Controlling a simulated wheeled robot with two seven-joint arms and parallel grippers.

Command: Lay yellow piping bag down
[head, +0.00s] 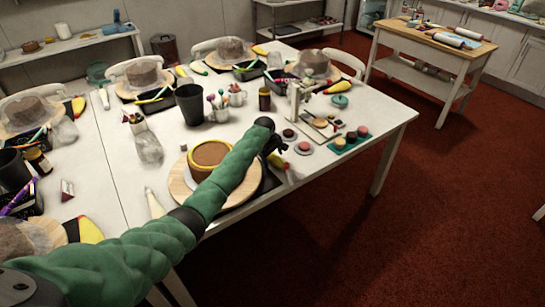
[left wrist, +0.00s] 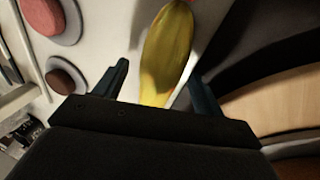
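The yellow piping bag (left wrist: 168,45) shows in the left wrist view between and beyond the fingers of my left gripper (left wrist: 162,88). The fingers stand apart, with a visible gap on each side of the bag. The bag appears to lie on the white table, its tapered end toward the gripper. In the head view, my left gripper (head: 273,146) is over the table beside the cake, and part of the yellow bag (head: 278,161) shows just below it. My arm partly hides this area. My right gripper is not in view.
A cake (head: 210,154) sits on a round wooden turntable (head: 180,190) left of the gripper. Small plates with coloured rounds (head: 303,148) and a green tray (head: 349,143) are to the right. A dark cup (head: 190,104) stands behind. The table's front right corner (head: 385,125) is clear.

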